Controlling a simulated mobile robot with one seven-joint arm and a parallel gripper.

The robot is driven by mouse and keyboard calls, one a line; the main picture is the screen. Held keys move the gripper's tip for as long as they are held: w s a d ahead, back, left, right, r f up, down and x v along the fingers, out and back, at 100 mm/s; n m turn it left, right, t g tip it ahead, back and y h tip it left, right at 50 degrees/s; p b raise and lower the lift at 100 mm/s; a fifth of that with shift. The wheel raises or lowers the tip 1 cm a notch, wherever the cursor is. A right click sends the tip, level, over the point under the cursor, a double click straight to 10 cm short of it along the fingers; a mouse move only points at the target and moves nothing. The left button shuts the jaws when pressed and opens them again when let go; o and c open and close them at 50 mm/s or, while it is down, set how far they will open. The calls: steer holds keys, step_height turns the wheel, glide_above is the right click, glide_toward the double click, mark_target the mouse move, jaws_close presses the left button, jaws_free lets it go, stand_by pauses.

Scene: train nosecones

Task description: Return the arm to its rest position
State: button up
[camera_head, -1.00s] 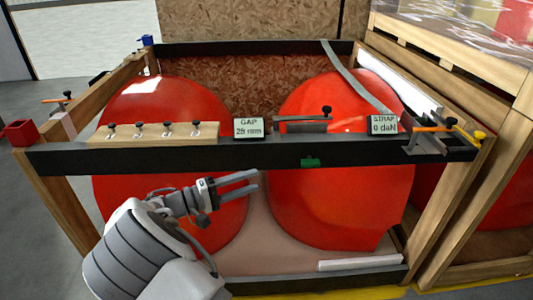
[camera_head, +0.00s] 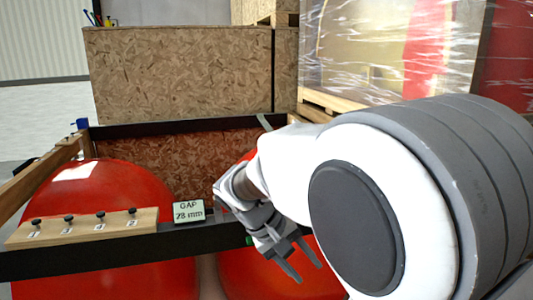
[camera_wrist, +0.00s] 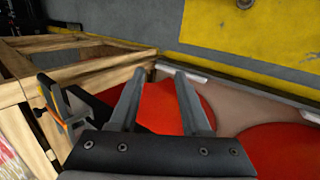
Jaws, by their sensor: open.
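My gripper (camera_head: 303,263) is open and empty in the head view, its fingers pointing down and right in front of the crate's dark front rail. My arm fills the right half of that view and hides the right part of the crate. In the wrist view my gripper (camera_wrist: 160,75) shows two parallel fingers apart, with nothing between them. A red nosecone (camera_head: 110,195) stands at the left in the crate. A second red nosecone (camera_head: 235,275) is mostly hidden behind my arm and the rail.
The front rail (camera_head: 130,248) carries a wooden block (camera_head: 85,227) with several knobs and a display (camera_head: 189,211) reading GAP 28 mm. A chipboard panel (camera_head: 180,75) stands behind. A wrapped pallet load (camera_head: 385,50) is at the back right. The wrist view shows yellow floor marking (camera_wrist: 255,30).

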steer(key=s+d+r+m+t+y, duration=0.2)
steer(key=s+d+r+y, duration=0.1)
steer(key=s, duration=0.6)
steer(key=s+d+r+m+t+y, duration=0.1)
steer(key=s+d+r+t+y, duration=0.25)
steer(key=s, duration=0.55)
step_height(320, 180, up, 18)
steer(key=p, duration=1.9)
steer(key=shift+w+r+g, duration=0.2)
steer(key=shift+w+g, duration=0.1)
steer(key=shift+g, duration=0.15)
